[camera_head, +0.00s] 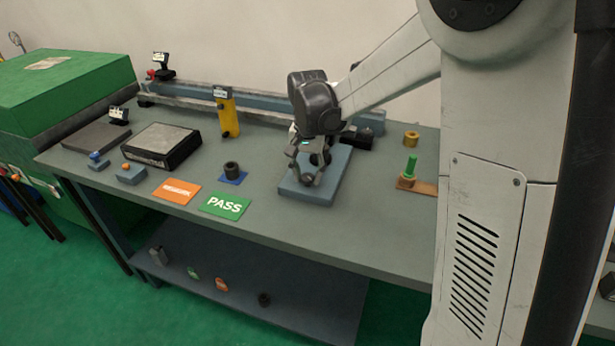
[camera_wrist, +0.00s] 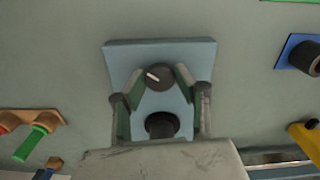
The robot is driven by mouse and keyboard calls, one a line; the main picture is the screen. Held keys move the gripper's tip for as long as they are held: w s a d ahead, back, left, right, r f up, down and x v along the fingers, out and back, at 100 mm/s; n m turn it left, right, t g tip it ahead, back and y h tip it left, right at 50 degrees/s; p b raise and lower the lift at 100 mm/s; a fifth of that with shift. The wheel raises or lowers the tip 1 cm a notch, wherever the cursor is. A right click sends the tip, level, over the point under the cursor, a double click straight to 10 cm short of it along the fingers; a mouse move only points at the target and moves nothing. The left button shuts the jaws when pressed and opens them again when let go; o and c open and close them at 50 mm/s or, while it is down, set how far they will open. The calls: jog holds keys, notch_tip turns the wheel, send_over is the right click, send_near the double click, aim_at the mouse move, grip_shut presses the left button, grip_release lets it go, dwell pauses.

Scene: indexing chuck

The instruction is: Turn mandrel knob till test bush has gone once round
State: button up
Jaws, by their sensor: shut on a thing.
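The mandrel knob (camera_wrist: 160,77) is a dark round knob with a white line on its face, seen in the wrist view at the near end of a blue-grey base block (camera_wrist: 200,53). My gripper (camera_wrist: 160,78) is shut on the knob, one fingertip on each side. A dark round piece (camera_wrist: 162,125) stands on the same block between the fingers, farther back; I cannot tell if it is the test bush. In the head view my gripper (camera_head: 307,178) reaches down over the block (camera_head: 322,192) and hides most of the dark piece.
A dark hollow bush (camera_head: 232,170) stands on a blue pad to the left. Green PASS (camera_head: 225,206) and orange (camera_head: 177,191) cards lie in front. A yellow block (camera_head: 228,116) stands behind; a green peg (camera_head: 410,168) stands on a tan plate to the right.

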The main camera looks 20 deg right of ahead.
aim_at(307, 176)
jog(key=n+b, duration=0.1)
jog(key=n, duration=0.3)
jog(key=shift+n, duration=0.3)
jog(key=n, duration=0.3)
jog(key=shift+n+b, duration=0.3)
jog(key=shift+b, duration=0.05)
jog(key=n, duration=0.3)
jog(key=shift+n+b, duration=0.4)
jog(key=shift+n, duration=1.6)
jog(key=o, duration=1.2)
jog(key=shift+c, duration=0.2)
jog(key=shift+r, duration=0.15)
notch_tip(307, 176, up, 12)
